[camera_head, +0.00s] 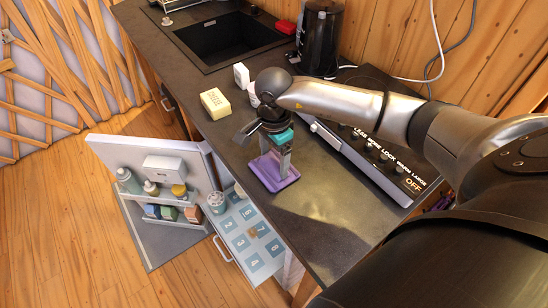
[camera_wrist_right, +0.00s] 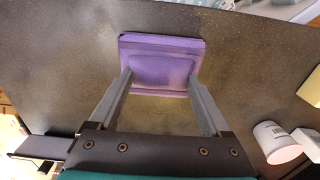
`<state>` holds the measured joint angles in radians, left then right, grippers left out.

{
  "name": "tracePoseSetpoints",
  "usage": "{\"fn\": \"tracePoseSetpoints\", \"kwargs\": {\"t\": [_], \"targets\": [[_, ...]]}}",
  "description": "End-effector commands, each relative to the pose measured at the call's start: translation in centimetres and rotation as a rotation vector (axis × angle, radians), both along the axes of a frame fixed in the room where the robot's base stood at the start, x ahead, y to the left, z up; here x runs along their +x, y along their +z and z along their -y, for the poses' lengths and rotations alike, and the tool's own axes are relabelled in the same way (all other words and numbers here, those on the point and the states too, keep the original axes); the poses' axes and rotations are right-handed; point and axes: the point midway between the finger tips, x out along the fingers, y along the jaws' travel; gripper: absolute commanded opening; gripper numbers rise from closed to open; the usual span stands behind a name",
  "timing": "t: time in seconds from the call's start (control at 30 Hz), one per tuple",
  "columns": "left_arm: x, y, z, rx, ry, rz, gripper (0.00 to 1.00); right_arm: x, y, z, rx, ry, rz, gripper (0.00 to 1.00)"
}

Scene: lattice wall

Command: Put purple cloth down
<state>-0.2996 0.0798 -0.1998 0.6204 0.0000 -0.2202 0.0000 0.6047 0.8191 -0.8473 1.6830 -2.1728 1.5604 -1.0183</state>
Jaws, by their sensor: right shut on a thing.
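The purple cloth (camera_head: 270,174) is a folded, flat rectangular pad at the counter's front edge. It also shows in the right wrist view (camera_wrist_right: 158,64), where the two grey fingertips press on its left and right sides. My right gripper (camera_head: 276,160) points down from above and is shut on the cloth. The cloth is on or just above the dark countertop (camera_head: 330,215); I cannot tell whether it bears on it. My left gripper is out of view.
A cream block (camera_head: 215,103), a white block (camera_head: 241,75) and a black kettle (camera_head: 319,38) stand farther back on the counter. A control panel (camera_head: 370,155) lies right of the cloth. Below, a cabinet door (camera_head: 150,150) and a numbered drawer (camera_head: 250,238) are open. Countertop nearer me is clear.

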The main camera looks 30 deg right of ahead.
Motion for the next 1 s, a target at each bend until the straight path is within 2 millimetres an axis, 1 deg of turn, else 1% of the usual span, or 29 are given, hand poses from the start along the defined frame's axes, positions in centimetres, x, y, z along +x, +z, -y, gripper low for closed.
{"fn": "tracePoseSetpoints", "kwargs": {"t": [0.17,0.3,0.33,0.47,0.7,0.83,0.93,1.0], "targets": [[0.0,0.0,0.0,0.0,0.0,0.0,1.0,0.0,0.1,0.0,0.0,0.0,0.001,0.18],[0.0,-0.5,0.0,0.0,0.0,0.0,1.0,0.0,-0.4,0.0,0.0,0.0,0.001,0.18],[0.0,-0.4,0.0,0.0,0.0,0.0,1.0,0.0,-0.3,0.0,0.0,0.0,0.0,0.85],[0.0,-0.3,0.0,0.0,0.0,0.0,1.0,0.0,-0.2,0.0,0.0,0.0,0.0,0.99],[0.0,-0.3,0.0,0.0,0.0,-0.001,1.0,0.0,-0.2,0.0,0.0,0.0,0.0,1.0],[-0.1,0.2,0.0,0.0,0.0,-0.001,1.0,0.0,0.3,0.0,0.001,0.0,0.0,1.0],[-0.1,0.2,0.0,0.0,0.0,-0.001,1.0,0.1,1.9,0.0,0.001,0.0,0.004,1.0],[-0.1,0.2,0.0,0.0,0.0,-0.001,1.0,0.1,3.4,0.1,-0.002,0.0,0.004,1.0]]}}
